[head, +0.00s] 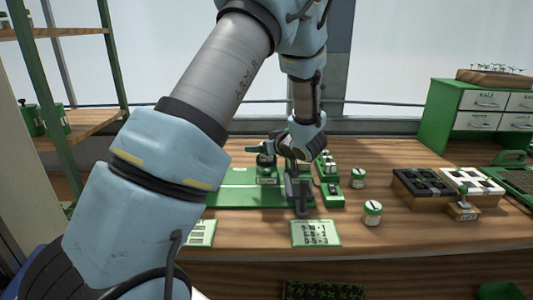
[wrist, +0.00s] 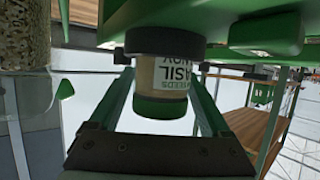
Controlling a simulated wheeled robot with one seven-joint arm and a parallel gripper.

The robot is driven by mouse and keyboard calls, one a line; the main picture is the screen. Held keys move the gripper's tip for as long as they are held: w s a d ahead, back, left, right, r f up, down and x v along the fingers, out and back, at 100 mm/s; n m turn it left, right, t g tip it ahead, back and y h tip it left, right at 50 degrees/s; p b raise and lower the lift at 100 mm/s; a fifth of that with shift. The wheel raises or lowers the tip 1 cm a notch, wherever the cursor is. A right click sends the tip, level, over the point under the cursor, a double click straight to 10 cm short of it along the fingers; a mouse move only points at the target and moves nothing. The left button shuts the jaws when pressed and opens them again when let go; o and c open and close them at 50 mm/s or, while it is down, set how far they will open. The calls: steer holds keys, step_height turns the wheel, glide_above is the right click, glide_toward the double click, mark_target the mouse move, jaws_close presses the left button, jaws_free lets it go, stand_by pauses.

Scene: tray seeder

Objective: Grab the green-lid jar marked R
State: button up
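A jar with a green lid (wrist: 160,108) and a pale label reading BASIL stands in a dark collar on the green machine, upside down in the wrist view. In the head view its green lid (head: 265,160) is partly behind my gripper (head: 274,152). My gripper, also in the wrist view (wrist: 160,85), is open and points left, its fingers on either side of the jar's line. I cannot tell whether they touch it. Two other jars stand to the right, one near the front (head: 372,213) and one farther back (head: 357,179). I cannot read an R on any lid.
The green machine base (head: 235,197) lies under my arm, with a rack of small bottles (head: 329,170) to its right. A printed card (head: 316,233) lies at the front edge. Seed trays (head: 422,187) and a green drawer cabinet (head: 455,108) stand at the right.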

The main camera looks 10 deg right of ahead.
steer(key=c, duration=1.2)
